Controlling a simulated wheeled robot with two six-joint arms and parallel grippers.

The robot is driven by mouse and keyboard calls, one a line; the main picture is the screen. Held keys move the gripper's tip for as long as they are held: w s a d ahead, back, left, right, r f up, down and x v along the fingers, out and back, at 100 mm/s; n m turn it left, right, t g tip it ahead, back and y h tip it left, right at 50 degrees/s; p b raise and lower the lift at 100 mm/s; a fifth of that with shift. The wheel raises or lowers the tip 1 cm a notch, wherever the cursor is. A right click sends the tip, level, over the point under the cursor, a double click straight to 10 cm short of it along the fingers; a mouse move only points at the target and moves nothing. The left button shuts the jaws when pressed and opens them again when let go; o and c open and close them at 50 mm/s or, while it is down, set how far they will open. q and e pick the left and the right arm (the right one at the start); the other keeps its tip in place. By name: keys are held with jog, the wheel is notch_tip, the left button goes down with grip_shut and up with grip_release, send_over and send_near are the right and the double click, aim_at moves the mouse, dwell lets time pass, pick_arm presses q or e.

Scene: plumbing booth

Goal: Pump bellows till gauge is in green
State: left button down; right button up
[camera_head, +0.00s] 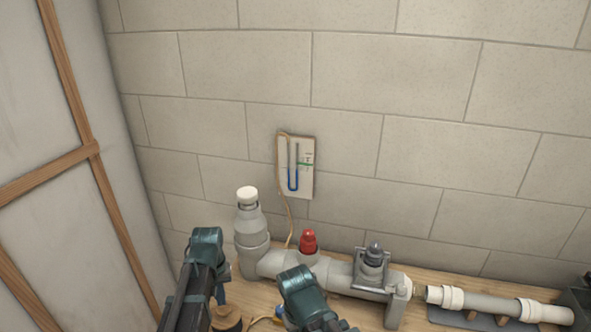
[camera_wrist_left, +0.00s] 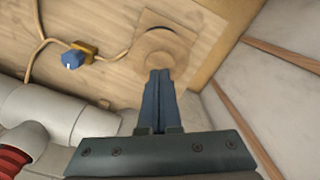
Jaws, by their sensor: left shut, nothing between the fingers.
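The gauge (camera_head: 308,185) is a U-tube on a pale board on the wall, with blue liquid in its lower part and a green mark at the right. The liquid looks below the mark, but the exact level is too small to read. The round wooden bellows (camera_head: 228,319) is at the bottom edge, partly hidden by my left arm; its disc also shows in the left wrist view (camera_wrist_left: 178,42). My left gripper (camera_head: 221,297) is shut and empty, its fingertips (camera_wrist_left: 159,74) over the disc; contact cannot be told. Only my right arm shows, not its gripper.
A grey pipe assembly (camera_head: 330,275) with a white-capped bottle trap (camera_head: 249,222) and red cap (camera_head: 308,241) stands behind my arms. A blue-handled brass valve (camera_wrist_left: 73,60) sits on the tube beside the bellows. A panel wall (camera_head: 50,110) bounds the left.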

aim_at(223, 308)
pick_arm(q)
jog(key=shift+f, duration=0.1)
jog(key=shift+f+b, duration=1.9)
jog(key=shift+b, duration=0.1)
pick_arm(e)
jog(key=shift+f, duration=2)
pick_arm(q)
jog(key=shift+r+p, duration=2.1)
pick_arm(e)
jog(key=shift+r, duration=2.1)
pick_arm(q)
jog(key=shift+f, duration=0.2)
pick_arm(e)
jog(key=shift+f, duration=0.15)
pick_arm(q)
jog(key=shift+f+b, duration=1.95)
jog(key=shift+b, duration=0.15)
pick_arm(e)
jog(key=shift+f, duration=1.95)
pick_arm(q)
jog(key=shift+r+p, duration=2.05)
jog(key=shift+r, duration=0.05)
pick_arm(e)
jog(key=shift+r, duration=2.05)
pick_arm(q)
jog(key=shift+f, duration=0.1)
pick_arm(e)
jog(key=shift+f, duration=0.1)
